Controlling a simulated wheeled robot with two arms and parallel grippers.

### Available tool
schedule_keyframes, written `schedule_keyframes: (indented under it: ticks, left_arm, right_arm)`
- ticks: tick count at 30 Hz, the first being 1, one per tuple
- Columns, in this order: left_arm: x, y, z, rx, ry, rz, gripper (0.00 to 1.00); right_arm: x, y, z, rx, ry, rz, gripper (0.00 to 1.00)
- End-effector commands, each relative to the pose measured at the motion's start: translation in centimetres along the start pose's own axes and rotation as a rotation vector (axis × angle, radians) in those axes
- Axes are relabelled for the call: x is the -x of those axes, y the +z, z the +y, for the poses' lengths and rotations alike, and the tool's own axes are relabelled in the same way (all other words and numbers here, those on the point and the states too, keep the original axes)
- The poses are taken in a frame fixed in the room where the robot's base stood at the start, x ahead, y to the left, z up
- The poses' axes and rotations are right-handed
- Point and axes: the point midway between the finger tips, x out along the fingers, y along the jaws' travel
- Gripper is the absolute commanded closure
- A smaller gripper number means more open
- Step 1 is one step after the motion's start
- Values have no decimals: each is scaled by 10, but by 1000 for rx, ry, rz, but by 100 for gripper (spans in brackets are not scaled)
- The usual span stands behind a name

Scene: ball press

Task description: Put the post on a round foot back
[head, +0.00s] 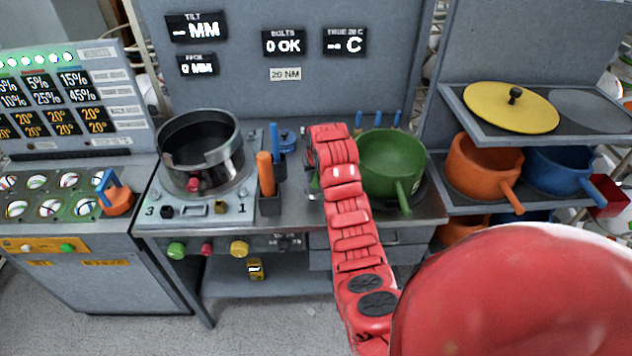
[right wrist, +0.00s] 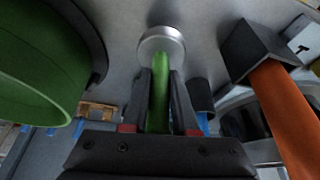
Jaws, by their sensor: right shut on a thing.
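The post (right wrist: 159,88) is a thin green rod on a round silver foot (right wrist: 161,44), seen in the right wrist view. My right gripper (right wrist: 160,76) is shut on the green rod, with a dark finger on each side. The foot points away from the gripper, over the grey bench top; I cannot tell whether it touches the bench. In the head view my red right arm (head: 348,205) reaches over the bench between the green pot and the orange handle, and hides most of the gripper and post. My left gripper is not in view.
A green pot (head: 390,160) stands right of my arm. An orange handle (head: 265,174) stands in a dark holder to the left, beside a steel pot (head: 200,150). Blue pegs (head: 359,120) stand behind. A shelf (head: 470,112) with pots is at right.

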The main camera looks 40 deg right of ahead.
Motion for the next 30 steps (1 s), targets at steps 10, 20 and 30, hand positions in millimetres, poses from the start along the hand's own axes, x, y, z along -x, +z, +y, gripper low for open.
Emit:
schedule_keyframes:
  ticks: [10, 20, 30]
  left_arm:
    - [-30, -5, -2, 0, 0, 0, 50]
    - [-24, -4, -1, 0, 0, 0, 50]
    - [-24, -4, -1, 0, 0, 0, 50]
  right_arm:
    - [-29, 9, 3, -1, 0, -4, 100]
    - [-37, 11, 3, 0, 0, 3, 100]
    - [-38, 11, 3, 0, 0, 2, 43]
